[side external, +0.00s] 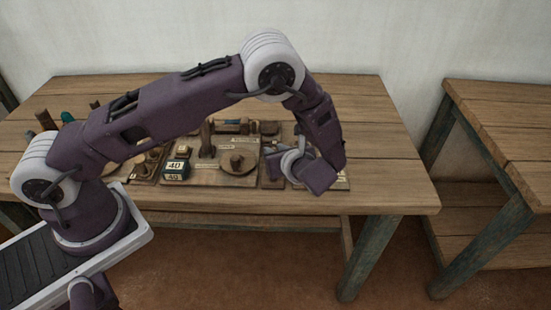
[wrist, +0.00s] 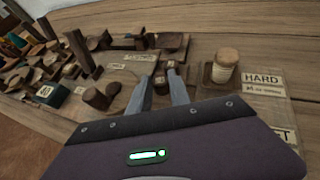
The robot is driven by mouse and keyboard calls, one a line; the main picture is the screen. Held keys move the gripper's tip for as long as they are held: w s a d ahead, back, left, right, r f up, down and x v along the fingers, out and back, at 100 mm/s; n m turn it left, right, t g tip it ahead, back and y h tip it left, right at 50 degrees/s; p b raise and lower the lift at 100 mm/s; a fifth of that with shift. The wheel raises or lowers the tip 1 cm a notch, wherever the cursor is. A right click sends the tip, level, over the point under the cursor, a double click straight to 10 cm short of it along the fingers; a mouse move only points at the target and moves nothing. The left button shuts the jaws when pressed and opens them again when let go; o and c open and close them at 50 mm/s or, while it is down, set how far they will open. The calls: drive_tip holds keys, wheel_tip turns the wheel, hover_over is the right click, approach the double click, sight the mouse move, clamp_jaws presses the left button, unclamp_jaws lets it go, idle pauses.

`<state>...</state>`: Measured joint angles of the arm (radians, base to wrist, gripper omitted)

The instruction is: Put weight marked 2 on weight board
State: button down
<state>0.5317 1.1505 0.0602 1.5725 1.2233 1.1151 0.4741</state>
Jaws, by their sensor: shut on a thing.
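My gripper (wrist: 159,80) is low over the right part of the laid-out boards. In the wrist view its two fingers are closed on a small dark block (wrist: 161,86), whose marking I cannot read. In the side view my gripper (side external: 275,153) is partly hidden by my wrist, and the held block cannot be made out. A block marked 40 (wrist: 45,91) stands to the left; it also shows in the side view (side external: 175,170). No figure 2 is legible. I cannot tell which board is the weight board.
A wooden board (side external: 210,179) carries an upright post (side external: 207,140) and a round wooden piece (side external: 238,162). A corked jar (wrist: 222,66) stands beside a HARD label (wrist: 262,79), right of my fingers. Many small items crowd the left. The table's right end (side external: 385,185) is clear.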

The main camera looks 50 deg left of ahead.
drive_tip(key=shift+f, duration=1.25)
drive_tip(key=c, duration=1.2)
unclamp_jaws()
